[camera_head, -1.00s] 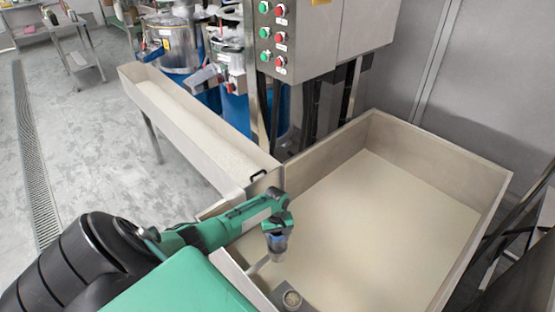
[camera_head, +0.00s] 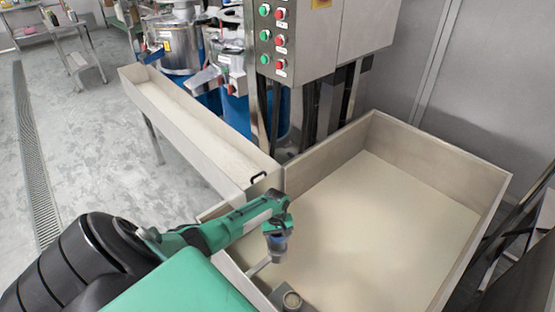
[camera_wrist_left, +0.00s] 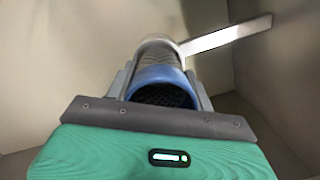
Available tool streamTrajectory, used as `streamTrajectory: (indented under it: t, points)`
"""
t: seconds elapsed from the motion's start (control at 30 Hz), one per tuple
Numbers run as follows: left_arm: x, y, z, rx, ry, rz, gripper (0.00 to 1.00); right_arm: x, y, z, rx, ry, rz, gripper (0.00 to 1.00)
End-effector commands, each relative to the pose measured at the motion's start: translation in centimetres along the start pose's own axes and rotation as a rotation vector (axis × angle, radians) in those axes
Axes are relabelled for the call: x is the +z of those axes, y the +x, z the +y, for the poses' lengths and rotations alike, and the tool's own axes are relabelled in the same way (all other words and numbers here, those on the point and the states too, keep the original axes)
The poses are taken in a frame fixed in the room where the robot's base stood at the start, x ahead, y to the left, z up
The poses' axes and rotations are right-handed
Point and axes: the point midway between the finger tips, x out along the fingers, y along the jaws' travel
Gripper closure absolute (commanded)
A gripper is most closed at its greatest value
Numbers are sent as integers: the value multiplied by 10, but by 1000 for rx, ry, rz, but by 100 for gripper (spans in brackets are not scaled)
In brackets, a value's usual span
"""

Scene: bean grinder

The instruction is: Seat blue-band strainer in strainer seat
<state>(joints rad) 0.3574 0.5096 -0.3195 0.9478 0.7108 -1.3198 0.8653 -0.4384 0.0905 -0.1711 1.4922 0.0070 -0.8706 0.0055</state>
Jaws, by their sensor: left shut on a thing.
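My left gripper (camera_head: 275,232) is shut on the blue-band strainer (camera_head: 278,244), over the near left part of the large tray. In the left wrist view the strainer (camera_wrist_left: 163,78) shows a blue band at its near end and a grey mesh body between my fingers. A flat metal bar (camera_head: 259,266) runs from the tray's left wall to the strainer's lower end. It also shows in the left wrist view (camera_wrist_left: 228,35), meeting a pale ring at the strainer's far end. I cannot tell whether the strainer is inside that ring. My right gripper is out of view.
The large tray (camera_head: 435,158) has high walls and a wide clear floor. A narrow trough (camera_head: 195,135) joins at the left, and a control cabinet (camera_head: 295,40) stands behind.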

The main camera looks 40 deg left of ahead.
Motion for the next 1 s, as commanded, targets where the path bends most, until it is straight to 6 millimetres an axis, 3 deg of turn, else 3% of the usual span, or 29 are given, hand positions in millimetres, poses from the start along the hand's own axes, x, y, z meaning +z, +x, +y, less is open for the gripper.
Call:
streamTrajectory:
  t: [0.47,1.0]
  points:
    - [0,0,0,1,0,1,73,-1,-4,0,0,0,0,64]
    - [-2,13,1,1,1,0,73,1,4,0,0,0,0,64]
